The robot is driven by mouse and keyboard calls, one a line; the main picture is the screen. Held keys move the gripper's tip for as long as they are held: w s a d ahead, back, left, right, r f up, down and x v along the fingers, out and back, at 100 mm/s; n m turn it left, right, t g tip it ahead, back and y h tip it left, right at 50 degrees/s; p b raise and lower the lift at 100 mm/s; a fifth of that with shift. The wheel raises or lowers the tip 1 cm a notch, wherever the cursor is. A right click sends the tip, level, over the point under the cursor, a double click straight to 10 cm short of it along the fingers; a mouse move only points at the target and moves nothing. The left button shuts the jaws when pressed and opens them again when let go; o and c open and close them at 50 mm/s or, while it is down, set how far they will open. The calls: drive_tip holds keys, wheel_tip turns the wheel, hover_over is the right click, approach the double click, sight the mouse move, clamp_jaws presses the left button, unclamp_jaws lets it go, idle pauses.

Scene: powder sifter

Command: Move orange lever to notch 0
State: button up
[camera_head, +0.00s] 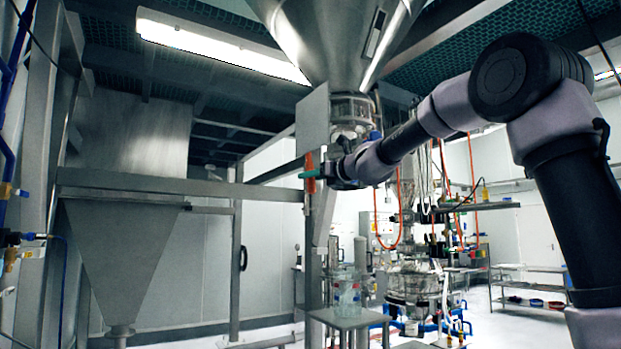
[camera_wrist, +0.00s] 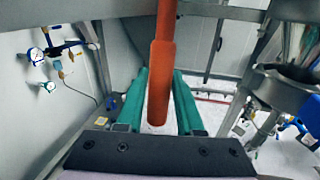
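The orange lever (camera_wrist: 161,83) hangs between the two green fingers of my gripper (camera_wrist: 160,88) in the wrist view. It has a thicker lower grip and a thinner part above. The fingers stand apart, one on each side of it. Near the tips they look very close to the lever, and whether they touch it is unclear. In the head view the lever (camera_head: 309,160) shows as a small upright orange piece at my gripper (camera_head: 309,174), under the steel hopper. A green finger crosses in front of it. The notches cannot be made out.
A large steel hopper (camera_head: 335,40) hangs above, with a flat grey plate (camera_head: 313,117) beside its outlet. A steel frame beam (camera_head: 205,187) runs left of my gripper. Blue valves and gauges (camera_wrist: 65,50) are at the wall on the left in the wrist view.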

clamp_jaws()
idle(1.2)
